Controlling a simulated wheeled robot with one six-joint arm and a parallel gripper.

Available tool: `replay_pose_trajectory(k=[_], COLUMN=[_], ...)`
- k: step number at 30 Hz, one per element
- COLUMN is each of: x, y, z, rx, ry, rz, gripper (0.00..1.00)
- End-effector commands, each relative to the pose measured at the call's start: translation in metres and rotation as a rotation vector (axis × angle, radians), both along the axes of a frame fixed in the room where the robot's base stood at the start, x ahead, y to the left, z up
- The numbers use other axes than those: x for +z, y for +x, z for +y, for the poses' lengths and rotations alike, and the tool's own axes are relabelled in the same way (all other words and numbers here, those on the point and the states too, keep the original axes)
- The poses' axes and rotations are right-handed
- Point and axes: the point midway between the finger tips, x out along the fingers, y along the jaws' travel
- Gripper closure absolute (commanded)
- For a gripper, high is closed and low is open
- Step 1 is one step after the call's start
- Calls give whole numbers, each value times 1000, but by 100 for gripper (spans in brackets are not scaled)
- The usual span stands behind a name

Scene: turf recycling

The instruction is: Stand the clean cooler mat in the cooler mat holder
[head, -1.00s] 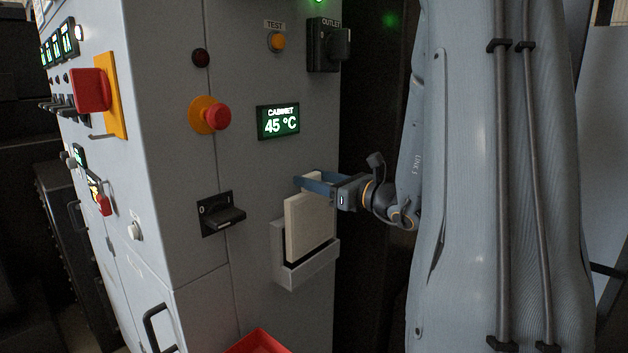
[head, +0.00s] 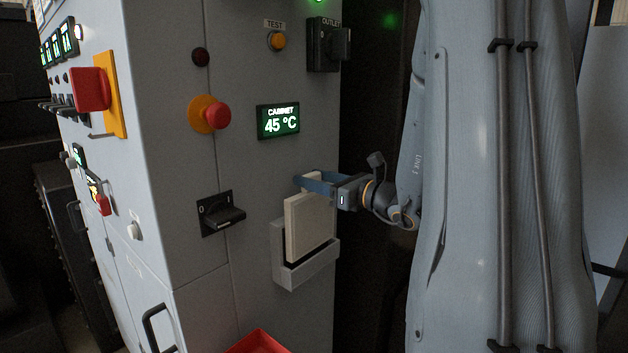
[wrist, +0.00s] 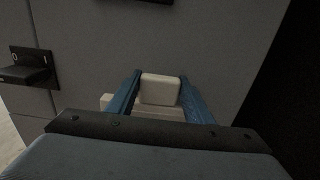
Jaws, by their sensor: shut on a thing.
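The cooler mat (head: 309,226) is a pale cream slab. It stands nearly upright in the grey cooler mat holder (head: 306,268) on the cabinet's face, its lower edge hidden behind the holder's front wall. My gripper (head: 303,182) is at the mat's top, its blue fingers shut on the narrow upper tab. In the wrist view the tab of the mat (wrist: 160,89) sits between the two blue fingers of my gripper (wrist: 160,95). I cannot see whether the mat touches the holder's floor.
A black rotary switch (head: 221,213) juts out left of the holder. A red emergency button (head: 217,115) and a temperature display (head: 278,121) are above. A red bin (head: 258,343) is below. A dark gap lies right of the cabinet.

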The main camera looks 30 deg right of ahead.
Motion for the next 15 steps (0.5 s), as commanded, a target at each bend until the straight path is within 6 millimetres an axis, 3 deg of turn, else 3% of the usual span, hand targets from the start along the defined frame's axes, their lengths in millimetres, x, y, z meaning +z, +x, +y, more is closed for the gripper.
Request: replay_pose_trajectory(k=[15], x=[-10], y=[0], z=[0], rx=[0], ry=[-1], rz=[-1], gripper=[80])
